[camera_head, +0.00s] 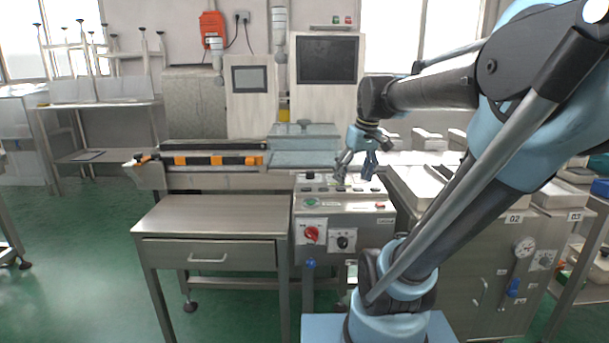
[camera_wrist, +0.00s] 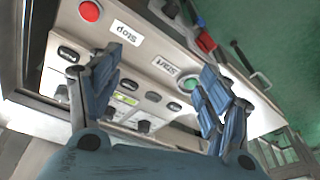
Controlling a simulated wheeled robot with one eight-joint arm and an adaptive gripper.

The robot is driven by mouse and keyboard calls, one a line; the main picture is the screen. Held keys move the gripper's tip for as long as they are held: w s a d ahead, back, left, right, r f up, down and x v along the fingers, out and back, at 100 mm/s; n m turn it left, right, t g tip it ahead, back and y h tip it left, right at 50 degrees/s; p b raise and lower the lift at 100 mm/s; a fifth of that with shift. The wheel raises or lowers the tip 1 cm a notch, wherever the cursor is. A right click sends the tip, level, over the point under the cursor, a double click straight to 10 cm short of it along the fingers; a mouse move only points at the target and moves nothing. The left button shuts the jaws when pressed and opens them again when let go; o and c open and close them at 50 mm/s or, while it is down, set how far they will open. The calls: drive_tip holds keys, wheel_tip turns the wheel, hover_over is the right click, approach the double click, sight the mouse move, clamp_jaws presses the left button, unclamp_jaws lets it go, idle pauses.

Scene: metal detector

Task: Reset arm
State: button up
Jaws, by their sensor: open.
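My gripper (camera_head: 356,172) hangs from my bent arm above the control panel (camera_head: 345,208) of the metal detector in the head view. Its two blue fingers are spread apart with nothing between them. In the wrist view my gripper (camera_wrist: 158,82) is open over the panel's buttons and labels. A red button (camera_wrist: 89,11) by a "Stop" label shows at upper left, and a green button (camera_wrist: 188,110) is partly hidden by the right finger. In the head view the green button (camera_head: 311,202) is at the panel's left and the red button (camera_head: 380,206) at its right.
A red rotary switch (camera_head: 312,234) and a black one (camera_head: 343,242) sit on the panel's front. A steel table with a drawer (camera_head: 208,256) stands to the left. A conveyor (camera_head: 210,160) lies behind it. Steel cabinets (camera_head: 480,260) stand at right. Green floor is clear at left.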

drive_tip(key=s+d+f+m, duration=0.2)
drive_tip(key=s+f, duration=0.5)
drive_tip(key=f, duration=0.1)
drive_tip(key=s+d+f+m+h, duration=0.1)
drive_tip(key=s+d+f+m, duration=0.1)
drive_tip(key=s+f, duration=0.5)
wheel_tip(320, 180, down, 2)
drive_tip(key=shift+s+f+m+h, duration=0.1)
drive_tip(key=shift+s+m+h, duration=0.05)
drive_tip(key=shift+m+h, duration=0.15)
drive_tip(key=shift+d, duration=0.1)
